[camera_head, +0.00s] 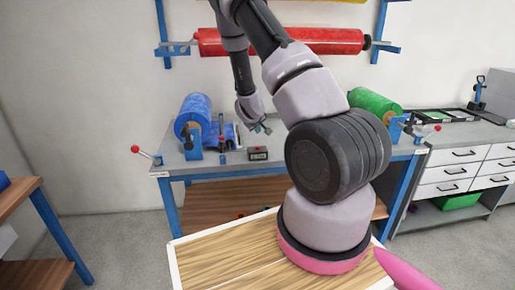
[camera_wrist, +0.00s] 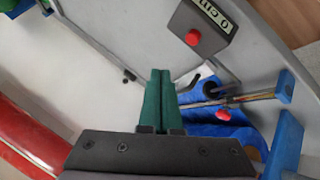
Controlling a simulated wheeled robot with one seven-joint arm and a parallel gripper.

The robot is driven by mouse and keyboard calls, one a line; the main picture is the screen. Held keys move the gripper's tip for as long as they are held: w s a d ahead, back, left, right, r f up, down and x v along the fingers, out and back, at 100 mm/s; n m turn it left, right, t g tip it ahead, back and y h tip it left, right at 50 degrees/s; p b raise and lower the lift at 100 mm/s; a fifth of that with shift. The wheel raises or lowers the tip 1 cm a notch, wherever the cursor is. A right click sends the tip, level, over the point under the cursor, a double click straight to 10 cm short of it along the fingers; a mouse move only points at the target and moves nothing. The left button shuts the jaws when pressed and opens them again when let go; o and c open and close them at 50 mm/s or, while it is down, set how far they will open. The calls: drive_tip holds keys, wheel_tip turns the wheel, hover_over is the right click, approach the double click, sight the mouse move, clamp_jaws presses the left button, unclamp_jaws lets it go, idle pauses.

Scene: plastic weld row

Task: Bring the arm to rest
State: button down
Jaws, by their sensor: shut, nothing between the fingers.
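My gripper (camera_head: 262,127) hangs in the air over the grey workbench in the head view, on the far side of my arm. In the wrist view its two green fingers (camera_wrist: 160,100) lie side by side, closed, with nothing between them. My arm is raised and bent, and it covers the middle of the head view.
The grey workbench (camera_head: 172,158) carries a blue roll (camera_head: 192,112), a dark box with a red button (camera_head: 258,154) and a green roll (camera_head: 374,102). A red roll (camera_head: 330,40) hangs on the wall. White drawers (camera_head: 450,171) stand at right. Clear floor (camera_head: 120,235) lies at left.

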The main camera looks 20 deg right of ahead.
idle(0.4)
drive_tip(key=s+a+r+m+y, duration=0.2)
drive_tip(key=s+a+r, duration=0.2)
drive_tip(key=r, duration=0.5)
drive_tip(key=s+a+r+m+y, duration=0.1)
drive_tip(key=s+a+r, duration=0.25)
drive_tip(key=r, duration=0.55)
drive_tip(key=s+a+r+m+y, duration=0.2)
drive_tip(key=s+a+r, duration=0.2)
drive_tip(key=r, duration=0.5)
drive_tip(key=s+a+r, duration=0.2)
drive_tip(key=s+r, duration=0.1)
drive_tip(key=s, duration=0.5)
drive_tip(key=s+a+r+m+y, duration=0.1)
drive_tip(key=s+r, duration=0.3)
drive_tip(key=s, duration=0.4)
drive_tip(key=s+a+r+y, duration=0.1)
drive_tip(key=s+a+r, duration=0.2)
drive_tip(key=s, duration=0.5)
drive_tip(key=shift+a+r, duration=0.15)
drive_tip(key=shift+r, duration=0.2)
